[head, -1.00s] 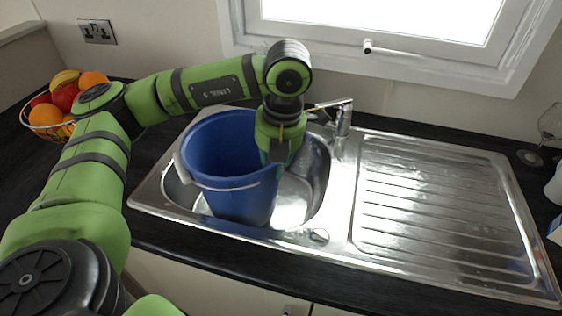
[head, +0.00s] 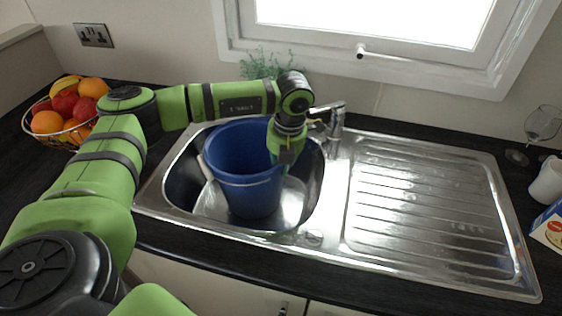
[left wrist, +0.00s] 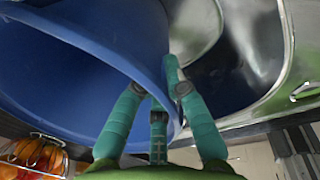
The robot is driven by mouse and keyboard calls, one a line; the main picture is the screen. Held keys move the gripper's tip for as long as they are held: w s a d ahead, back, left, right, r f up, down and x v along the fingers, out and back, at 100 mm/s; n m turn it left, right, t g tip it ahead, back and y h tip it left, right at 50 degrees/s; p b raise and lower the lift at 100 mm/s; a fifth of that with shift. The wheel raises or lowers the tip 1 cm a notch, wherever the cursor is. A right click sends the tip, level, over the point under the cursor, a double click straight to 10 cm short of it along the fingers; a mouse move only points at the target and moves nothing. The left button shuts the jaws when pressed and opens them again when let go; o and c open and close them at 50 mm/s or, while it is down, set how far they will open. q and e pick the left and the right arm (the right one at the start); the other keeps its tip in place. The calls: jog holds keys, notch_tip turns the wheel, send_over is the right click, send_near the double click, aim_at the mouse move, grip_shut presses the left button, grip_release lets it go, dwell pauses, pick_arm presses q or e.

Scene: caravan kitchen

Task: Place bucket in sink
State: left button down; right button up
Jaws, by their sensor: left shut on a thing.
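A blue bucket (head: 243,180) with a thin handle stands upright within the basin of the metal sink (head: 178,190). Its upper part rises above the sink rim. Whether its base touches the basin floor is hidden. My left gripper (head: 287,157) reaches down at the bucket's right side and is shut on its rim. In the left wrist view the gripper fingers (left wrist: 158,110) straddle the edge of the bucket (left wrist: 95,55), with the basin beside it. My right gripper does not show.
The ribbed drainer (head: 425,200) right of the basin is clear. The tap (head: 335,122) stands behind the basin, close to my left gripper. A fruit basket (head: 65,115) is at the left. A wine glass (head: 541,125), a white cup (head: 548,182) and a carton (head: 549,226) stand at the right.

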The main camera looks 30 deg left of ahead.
pick_arm(q)
jog(key=shift+f, duration=0.15)
jog(key=c, duration=1.3)
grip_release()
jog(key=shift+s, duration=0.1)
jog(key=shift+r+b, duration=0.3)
jog(key=shift+r, duration=0.15)
jog(key=shift+d+r+b, duration=0.25)
jog(key=shift+r+b, duration=0.25)
jog(key=shift+r, duration=1.4)
jog(key=shift+d+r+b, duration=0.25)
jog(key=shift+r+b, duration=0.2)
jog(key=shift+r, duration=1.4)
jog(key=shift+d+r+b, duration=0.25)
jog(key=shift+r+b, duration=0.25)
jog(key=shift+r, duration=1.4)
